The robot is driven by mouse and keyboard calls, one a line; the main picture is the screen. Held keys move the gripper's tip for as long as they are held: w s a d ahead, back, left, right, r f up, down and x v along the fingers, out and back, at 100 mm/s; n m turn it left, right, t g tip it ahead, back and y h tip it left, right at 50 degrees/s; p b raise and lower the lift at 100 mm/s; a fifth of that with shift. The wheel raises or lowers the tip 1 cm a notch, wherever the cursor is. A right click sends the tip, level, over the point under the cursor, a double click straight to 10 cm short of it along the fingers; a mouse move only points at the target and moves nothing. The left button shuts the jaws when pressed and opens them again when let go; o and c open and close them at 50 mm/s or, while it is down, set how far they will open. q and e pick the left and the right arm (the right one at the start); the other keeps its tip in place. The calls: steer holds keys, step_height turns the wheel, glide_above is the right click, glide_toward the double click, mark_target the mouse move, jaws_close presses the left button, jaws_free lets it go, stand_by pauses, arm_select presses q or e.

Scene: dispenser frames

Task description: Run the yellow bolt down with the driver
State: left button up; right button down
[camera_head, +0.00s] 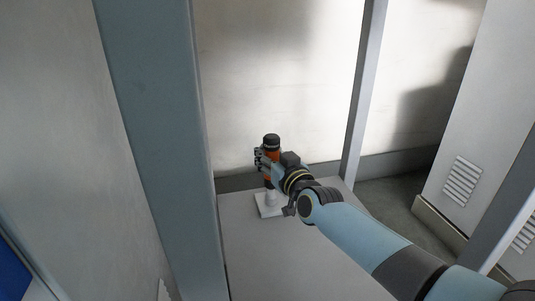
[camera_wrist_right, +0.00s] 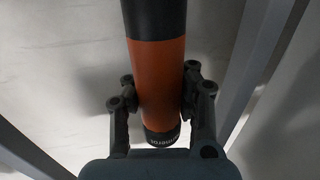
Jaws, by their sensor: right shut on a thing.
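The driver (camera_head: 271,143) has an orange body and a black top, and stands upright on or just above a small white block (camera_head: 265,209) on the table. My right gripper (camera_head: 262,160) is shut on the driver's orange body. In the right wrist view, the driver (camera_wrist_right: 158,68) runs between the two fingers of my right gripper (camera_wrist_right: 157,95), with its black end collar showing below them. A pale round part shows under the driver, on the block. I see no yellow bolt in either view. My left gripper is not in view.
The grey table (camera_head: 270,265) is mostly bare around the block. A blue-grey post (camera_head: 165,130) rises close on the left, and a thinner post (camera_head: 362,95) stands behind to the right. A vented cabinet (camera_head: 460,180) stands at the far right.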

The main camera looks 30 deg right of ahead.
mark_target(268, 137)
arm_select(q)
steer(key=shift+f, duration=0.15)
arm_select(e)
steer(key=shift+f, duration=0.4)
stand_by(0.9)
steer(key=shift+r+p, duration=2.4)
steer(key=shift+r, duration=0.3)
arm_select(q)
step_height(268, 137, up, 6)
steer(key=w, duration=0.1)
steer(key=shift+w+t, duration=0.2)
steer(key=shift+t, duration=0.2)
arm_select(e)
steer(key=shift+f, duration=0.1)
